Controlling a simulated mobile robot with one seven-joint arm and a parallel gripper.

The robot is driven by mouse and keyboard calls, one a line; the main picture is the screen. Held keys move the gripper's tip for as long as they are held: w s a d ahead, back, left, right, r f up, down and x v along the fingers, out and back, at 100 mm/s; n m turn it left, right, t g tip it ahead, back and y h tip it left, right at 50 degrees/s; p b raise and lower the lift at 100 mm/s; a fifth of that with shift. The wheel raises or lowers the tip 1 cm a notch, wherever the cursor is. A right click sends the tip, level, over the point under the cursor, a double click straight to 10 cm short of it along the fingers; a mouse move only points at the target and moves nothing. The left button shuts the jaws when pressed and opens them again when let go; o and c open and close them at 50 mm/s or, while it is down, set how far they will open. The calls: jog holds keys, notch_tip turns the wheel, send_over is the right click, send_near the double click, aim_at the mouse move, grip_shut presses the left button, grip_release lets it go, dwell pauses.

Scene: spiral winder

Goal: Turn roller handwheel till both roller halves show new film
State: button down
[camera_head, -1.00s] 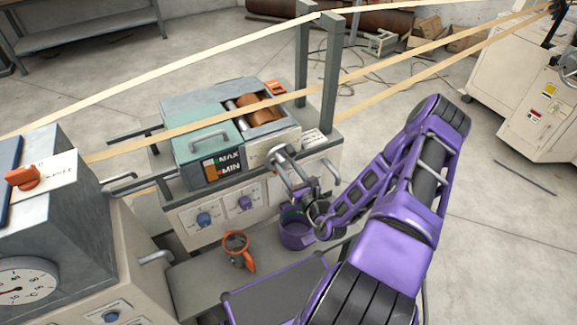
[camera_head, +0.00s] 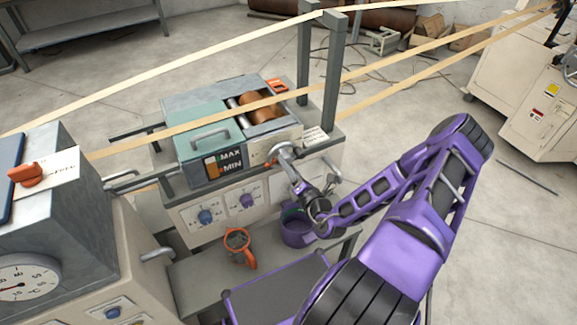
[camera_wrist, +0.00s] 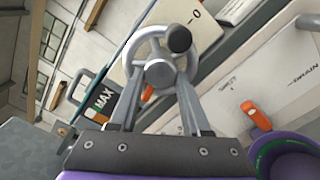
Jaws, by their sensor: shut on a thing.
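The roller handwheel (camera_head: 279,148) is a small grey wheel on the front of the resin bath box. In the wrist view its rim (camera_wrist: 134,50), hub and dark knob (camera_wrist: 179,38) show, the knob at the upper right. My gripper (camera_wrist: 160,84) is shut on the handwheel, one finger on each side of the hub. In the head view my gripper (camera_head: 287,160) covers part of the wheel. The roller (camera_head: 263,108) shows copper-brown and glossy in the box opening. A pale strand band crosses it. I cannot tell how fresh the film is on each half.
A teal lid (camera_head: 208,150) with a handle covers the left of the box, beside a MAX/MIN gauge (camera_head: 223,161). Strand bands run overhead past two grey posts (camera_head: 331,80).

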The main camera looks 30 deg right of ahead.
jog(key=shift+m, duration=0.7)
jog(key=shift+c, duration=1.8)
grip_release()
jog(key=s, duration=1.7)
jog(key=shift+s+d, duration=0.25)
jog(key=shift+d, duration=0.05)
